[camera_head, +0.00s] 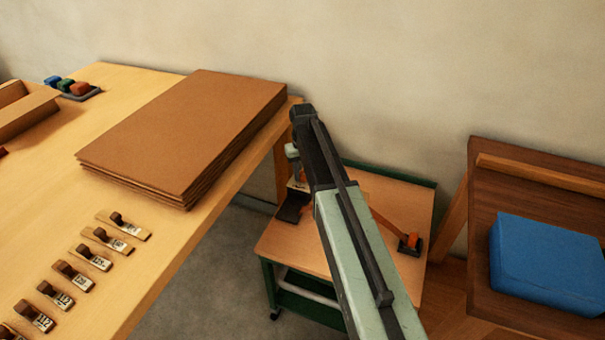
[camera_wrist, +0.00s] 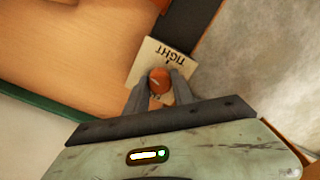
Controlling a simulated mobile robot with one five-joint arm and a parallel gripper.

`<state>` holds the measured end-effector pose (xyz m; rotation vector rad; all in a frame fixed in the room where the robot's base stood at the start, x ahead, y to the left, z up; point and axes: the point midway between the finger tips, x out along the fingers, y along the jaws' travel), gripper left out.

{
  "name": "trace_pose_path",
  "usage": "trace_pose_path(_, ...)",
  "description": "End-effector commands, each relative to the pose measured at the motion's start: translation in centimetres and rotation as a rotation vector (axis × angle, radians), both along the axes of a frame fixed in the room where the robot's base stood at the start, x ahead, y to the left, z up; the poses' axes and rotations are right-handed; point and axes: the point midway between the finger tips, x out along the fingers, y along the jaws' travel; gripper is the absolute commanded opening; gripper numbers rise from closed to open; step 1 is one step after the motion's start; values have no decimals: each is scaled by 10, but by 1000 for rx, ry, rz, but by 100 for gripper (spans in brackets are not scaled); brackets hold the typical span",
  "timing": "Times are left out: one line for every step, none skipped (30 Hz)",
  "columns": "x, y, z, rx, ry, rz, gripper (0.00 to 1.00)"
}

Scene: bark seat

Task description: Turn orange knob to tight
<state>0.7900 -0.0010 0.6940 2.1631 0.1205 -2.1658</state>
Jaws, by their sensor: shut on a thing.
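The orange knob (camera_wrist: 159,82) is in the wrist view, between the two fingers of my gripper (camera_wrist: 160,88). My gripper is shut on it, with one finger on each side. A pale label plate (camera_wrist: 146,58) lies under the knob and reads "TIGHT", upside down in this view, with a small dark mark beside the word. The lower part of the plate is hidden by my fingers. In the head view my arm reaches over the small cart (camera_head: 376,196) and hides most of the knob's spot.
The cart has a green frame and also bears an orange-handled tool (camera_head: 411,241). A workbench (camera_head: 150,292) with stacked brown sheets (camera_head: 185,130) and several labelled wooden pieces (camera_head: 90,257) stands at left. A blue block (camera_head: 546,258) lies on a dark wooden surface at right.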

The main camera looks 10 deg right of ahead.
Motion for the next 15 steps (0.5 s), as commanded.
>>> trace_pose_path(2, 0, 0, 0, -4, -43, 0)
trace_pose_path(2, 0, 0, 0, -4, -72, 0)
trace_pose_path(2, 0, 0, 0, -4, -109, 0)
trace_pose_path(2, 0, 0, 0, -4, -138, 0)
trace_pose_path(2, 0, 0, 0, -4, -167, 0)
trace_pose_path(2, 0, 0, 1, -5, -204, 0)
trace_pose_path(2, 0, 0, 1, -5, -233, 0)
trace_pose_path(2, 0, 0, 1, -5, -262, 0)
trace_pose_path(2, 0, 0, 1, -5, -299, 0)
trace_pose_path(2, 0, 0, 1, -5, -328, 0)
trace_pose_path(2, 0, 0, 1, -5, -357, 0)
trace_pose_path(2, 0, 0, 1, -5, -394, 0)
trace_pose_path(2, 0, 0, 1, -5, -423, 0)
trace_pose_path(2, 0, 0, 1, -5, -451, 0)
trace_pose_path(2, 0, 0, 1, -5, -489, 0)
